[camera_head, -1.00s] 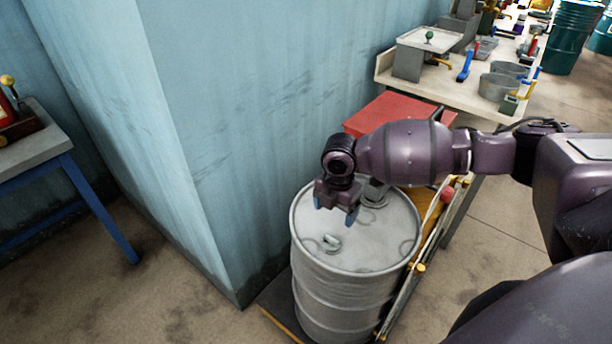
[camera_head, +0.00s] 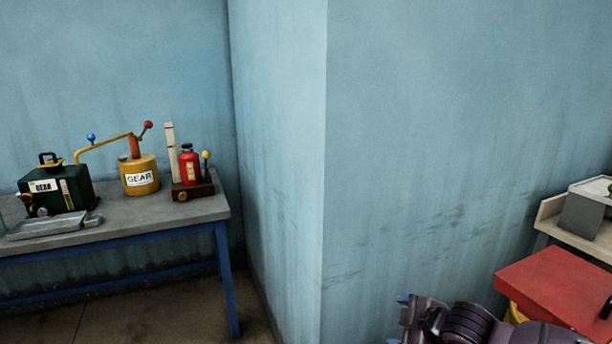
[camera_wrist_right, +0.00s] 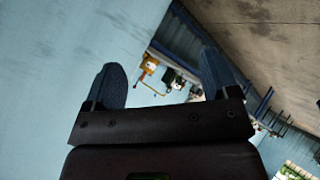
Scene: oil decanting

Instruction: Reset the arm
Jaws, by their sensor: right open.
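My right gripper (camera_head: 398,320) is at the bottom of the head view, right of the wall corner, pointing left, and partly cut off by the lower edge. In the right wrist view its two blue fingers (camera_wrist_right: 162,80) are wide apart with nothing between them. Blue wall, floor and the distant workbench show beyond the fingers. My left gripper is in neither view.
A grey bench with blue legs (camera_head: 185,212) stands at left. A blue wall corner (camera_head: 322,180) juts out centrally. A red box (camera_head: 550,285) is near my right arm.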

